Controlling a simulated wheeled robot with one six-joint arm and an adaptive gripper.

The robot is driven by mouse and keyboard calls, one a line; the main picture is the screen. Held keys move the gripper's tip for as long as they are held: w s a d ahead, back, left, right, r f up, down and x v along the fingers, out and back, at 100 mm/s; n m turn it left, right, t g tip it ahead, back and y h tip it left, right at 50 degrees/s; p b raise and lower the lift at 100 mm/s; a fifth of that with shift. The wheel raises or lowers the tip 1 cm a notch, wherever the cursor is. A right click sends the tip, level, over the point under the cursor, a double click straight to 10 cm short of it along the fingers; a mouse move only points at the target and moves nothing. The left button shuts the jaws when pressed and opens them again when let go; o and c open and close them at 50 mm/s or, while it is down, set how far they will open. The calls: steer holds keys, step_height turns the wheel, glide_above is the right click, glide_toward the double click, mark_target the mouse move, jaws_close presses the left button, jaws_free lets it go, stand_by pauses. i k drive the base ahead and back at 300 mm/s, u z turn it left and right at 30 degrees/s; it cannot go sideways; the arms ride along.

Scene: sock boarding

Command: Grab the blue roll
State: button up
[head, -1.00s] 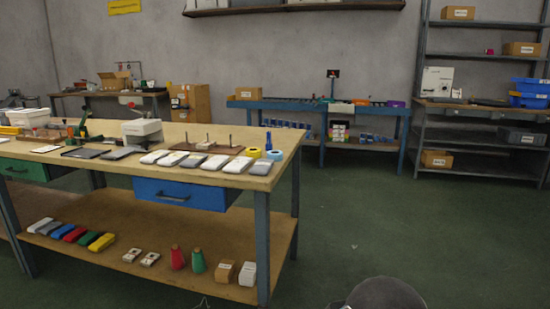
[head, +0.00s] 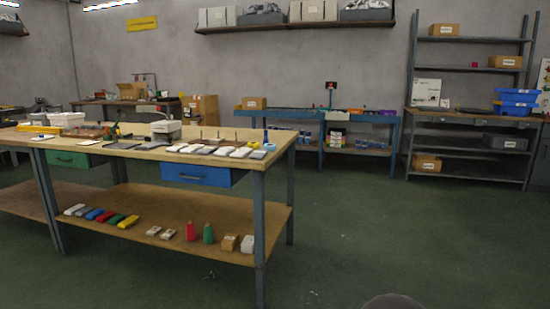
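The blue roll (head: 269,147) is small and light blue. It sits at the right front corner of the wooden workbench top (head: 284,141). A yellow roll (head: 253,145) is just to its left. A narrow dark blue upright item (head: 265,136) stands just behind it. My gripper is not in view. Only a dark rounded part, probably mine, shows at the bottom edge right of the middle.
Pale packs (head: 222,151) lie in a row left of the rolls. A blue drawer (head: 196,173) hangs under the bench top, above a lower shelf (head: 160,232) with small goods. Green floor (head: 380,230) is clear to the right. A metal rack (head: 465,123) stands at the back right.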

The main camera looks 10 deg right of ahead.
mark_target(270, 147)
steer(key=u, duration=1.05)
steer(key=i, duration=1.6)
steer(key=z, duration=0.65)
